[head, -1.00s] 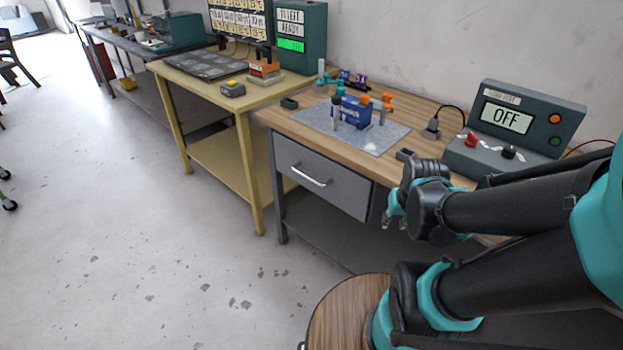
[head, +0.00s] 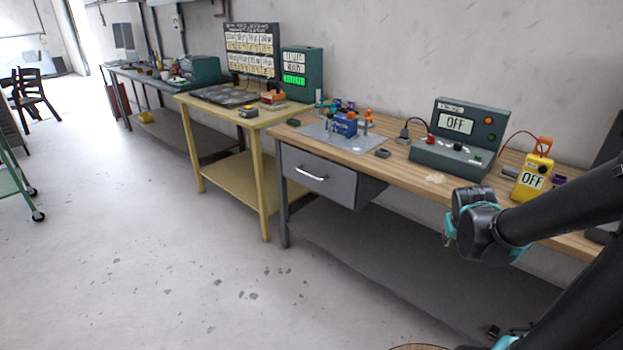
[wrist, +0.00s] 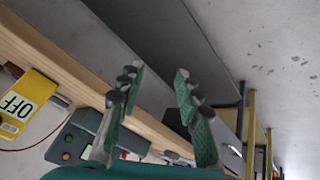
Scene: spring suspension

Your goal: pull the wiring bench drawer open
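The wiring bench (head: 425,190) has a wood top. A grey drawer (head: 338,187) hangs under its left end, with a pale bar handle (head: 311,173) on its front. The drawer front looks flush, with no open gap visible. My gripper (head: 458,240) is well to the right of the drawer, in front of the bench edge, and touches neither drawer nor handle. In the wrist view my gripper (wrist: 155,85) has its fingers spread with nothing between them. The drawer (wrist: 228,120) shows there beyond the right finger, partly hidden.
On the bench stand a grey tester reading OFF (head: 450,140), a yellow meter (head: 532,178) and a blue block on a grey mat (head: 318,132). A yellow table (head: 232,183) adjoins the bench's left end. A lower shelf (head: 400,245) runs beneath. The floor in front is clear.

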